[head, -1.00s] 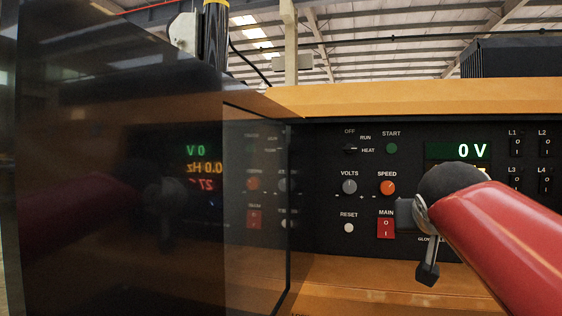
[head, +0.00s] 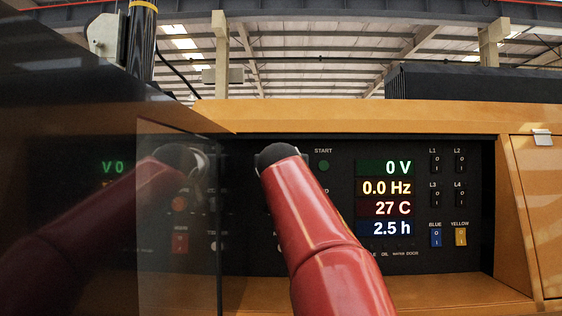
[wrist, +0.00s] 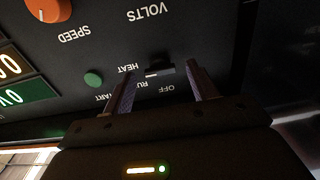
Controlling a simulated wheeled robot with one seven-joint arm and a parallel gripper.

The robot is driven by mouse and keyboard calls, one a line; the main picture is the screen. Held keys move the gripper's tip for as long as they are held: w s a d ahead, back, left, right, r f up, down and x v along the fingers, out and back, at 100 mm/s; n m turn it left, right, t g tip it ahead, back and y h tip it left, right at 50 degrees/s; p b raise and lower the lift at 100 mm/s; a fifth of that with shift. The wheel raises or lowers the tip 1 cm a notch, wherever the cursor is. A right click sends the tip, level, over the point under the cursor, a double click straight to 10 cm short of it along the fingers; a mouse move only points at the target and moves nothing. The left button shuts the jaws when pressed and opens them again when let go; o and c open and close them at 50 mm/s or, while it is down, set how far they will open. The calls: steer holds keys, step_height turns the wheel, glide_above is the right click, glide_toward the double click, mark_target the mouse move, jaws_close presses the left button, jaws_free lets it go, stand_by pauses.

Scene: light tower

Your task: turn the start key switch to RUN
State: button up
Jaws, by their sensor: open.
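The start key switch (wrist: 160,69) is a small black knob on the dark panel, seen upside down in the wrist view among the labels OFF, RUN and HEAT. A pale mark shows at its left end, on the RUN and HEAT side; I cannot tell which of the two it points to. My gripper (wrist: 161,76) is open, with one finger on each side of the knob. I cannot tell whether either finger touches it. In the head view my red arm hides the switch and the gripper.
The green START button (wrist: 93,78) and orange SPEED knob (wrist: 48,8) are nearby. Lit displays (head: 386,198) are right of my arm. A dark, glossy open door (head: 178,220) stands close on the left and reflects my arm. A wooden ledge (head: 430,291) runs below the panel.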

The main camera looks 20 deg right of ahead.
steer(key=shift+w+d, duration=0.1)
steer(key=shift+w, duration=0.15)
steer(key=c, duration=1)
